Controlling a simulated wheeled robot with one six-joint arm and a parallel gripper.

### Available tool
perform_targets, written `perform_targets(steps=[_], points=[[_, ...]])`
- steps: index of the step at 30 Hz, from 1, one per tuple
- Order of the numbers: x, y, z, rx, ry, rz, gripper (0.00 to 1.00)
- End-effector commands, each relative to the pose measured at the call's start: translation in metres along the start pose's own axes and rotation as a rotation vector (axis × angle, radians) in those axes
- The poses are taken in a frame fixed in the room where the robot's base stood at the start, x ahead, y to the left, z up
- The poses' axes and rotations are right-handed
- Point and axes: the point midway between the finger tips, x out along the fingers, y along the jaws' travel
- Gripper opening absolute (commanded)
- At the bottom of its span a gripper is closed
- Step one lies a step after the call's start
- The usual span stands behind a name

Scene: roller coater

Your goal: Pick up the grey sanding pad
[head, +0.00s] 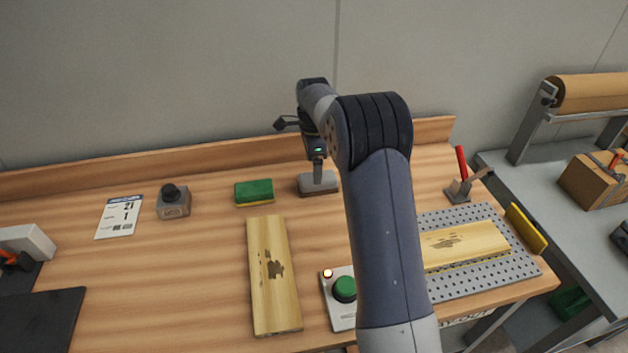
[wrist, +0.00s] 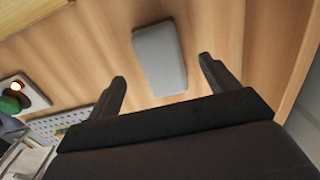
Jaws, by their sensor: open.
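The grey sanding pad (head: 318,188) lies on the wooden bench near the back ledge, to the right of a green and yellow sponge (head: 254,192). An upright light grey part stands over its middle in the head view. In the wrist view the pad (wrist: 159,55) appears as a pale grey block beyond the fingertips, roughly centred between them. My gripper (wrist: 162,69) is open, with its two black fingers spread and nothing between them touching the pad. In the head view my gripper (head: 316,152) is above the pad, partly hidden by my arm.
A grey block with a black knob (head: 172,203) stands left of the sponge. A wooden board (head: 273,285) and a green-button box (head: 343,292) lie nearer. A perforated plate (head: 477,283) holds another board at right. The back ledge (head: 220,158) is close behind the pad.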

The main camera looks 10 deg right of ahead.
Motion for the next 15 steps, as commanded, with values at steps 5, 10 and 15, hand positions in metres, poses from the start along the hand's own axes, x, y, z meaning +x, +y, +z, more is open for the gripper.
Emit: perform_targets(steps=[5,10,15], points=[[0.014,0.0,0.0,0.0,-0.001,0.001,0.82],[0.035,0.001,-0.004,0.0,-0.001,0.005,0.82],[0.058,0.0,-0.005,-0.001,-0.002,0.002,0.82]])
